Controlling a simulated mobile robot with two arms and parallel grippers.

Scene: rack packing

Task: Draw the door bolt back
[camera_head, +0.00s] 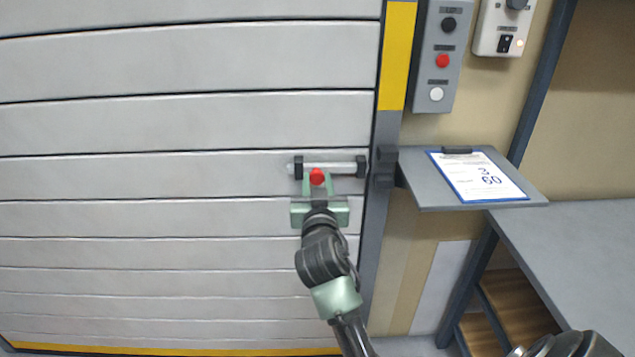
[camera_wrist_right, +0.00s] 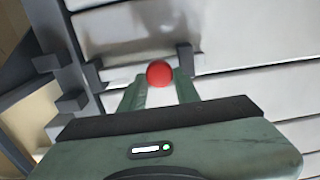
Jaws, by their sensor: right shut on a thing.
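The door bolt (camera_head: 340,168) is a silver rod lying level across the grey slatted door (camera_head: 190,120), held by two dark brackets. Its red knob (camera_head: 317,176) is close to the left bracket (camera_head: 298,167). The rod's left tip pokes slightly past that bracket. Its right end shows no further than the right bracket (camera_head: 361,166), apart from the dark keeper (camera_head: 385,167) on the door frame. My right gripper (camera_head: 317,180) is shut on the red knob, which also shows between the green fingers in the right wrist view (camera_wrist_right: 160,73). My left gripper is not in view.
Right of the frame, a grey shelf (camera_head: 530,193) holds a clipboard (camera_head: 477,175). Above it are a button panel (camera_head: 437,55) and a switch box (camera_head: 500,28). A grey table (camera_head: 590,245) stands at the lower right. The door face left of the bolt is clear.

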